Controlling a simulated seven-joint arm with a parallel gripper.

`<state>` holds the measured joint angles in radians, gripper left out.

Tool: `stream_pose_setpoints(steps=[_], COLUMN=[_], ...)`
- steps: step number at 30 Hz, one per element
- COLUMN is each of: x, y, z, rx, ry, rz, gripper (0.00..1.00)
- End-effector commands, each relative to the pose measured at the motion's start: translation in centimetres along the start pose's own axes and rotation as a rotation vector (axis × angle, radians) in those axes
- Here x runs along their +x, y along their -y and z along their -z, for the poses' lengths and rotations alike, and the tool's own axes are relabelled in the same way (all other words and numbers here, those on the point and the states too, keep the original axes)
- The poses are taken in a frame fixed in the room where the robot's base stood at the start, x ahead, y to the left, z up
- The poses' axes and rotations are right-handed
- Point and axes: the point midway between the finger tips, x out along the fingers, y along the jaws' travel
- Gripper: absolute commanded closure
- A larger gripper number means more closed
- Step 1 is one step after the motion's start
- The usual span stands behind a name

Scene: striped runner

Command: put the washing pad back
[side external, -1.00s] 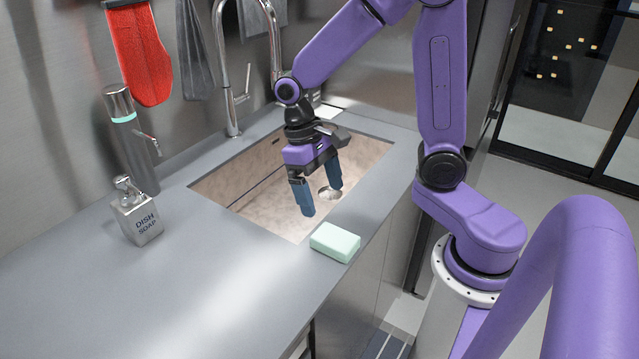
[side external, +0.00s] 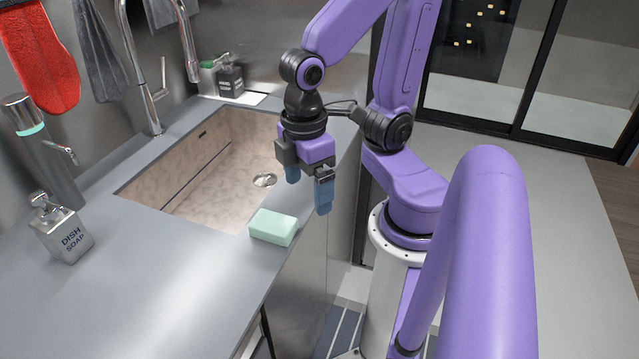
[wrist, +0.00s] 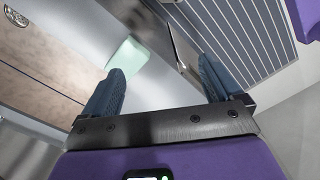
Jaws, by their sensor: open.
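The washing pad looks like a pale mint-green block (side external: 273,227) lying flat on the grey counter, by the near right corner of the sink and close to the counter's front edge. In the wrist view the pad (wrist: 126,58) lies beyond the left fingertip, which covers part of it. My gripper (side external: 308,192) is open and empty. It hangs above and to the right of the pad in the side view, around the counter's front edge, with blue fingers pointing down. In the wrist view the gripper (wrist: 160,82) has its fingers wide apart.
The sink (side external: 215,165) with a beige basin is left of the gripper. A tall faucet (side external: 150,75) stands behind it. A dish soap bottle (side external: 61,229) stands on the counter at left, beside a steel dispenser (side external: 45,150). Small bottles (side external: 230,75) stand on a white tray at the back.

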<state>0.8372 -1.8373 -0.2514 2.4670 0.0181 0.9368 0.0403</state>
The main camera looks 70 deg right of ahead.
Motion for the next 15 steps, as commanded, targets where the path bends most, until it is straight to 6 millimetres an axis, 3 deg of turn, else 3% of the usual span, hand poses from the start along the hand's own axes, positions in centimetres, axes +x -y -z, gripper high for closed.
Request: stream_pose_setpoints(steps=[6,15], x=[-0.1,-0.1], y=[1.5,1.7], z=[-1.3,-1.4], rx=[-0.135,-0.151], ry=[-0.037,-0.041], rz=[-0.011,-0.012], gripper=[0.07,0.07])
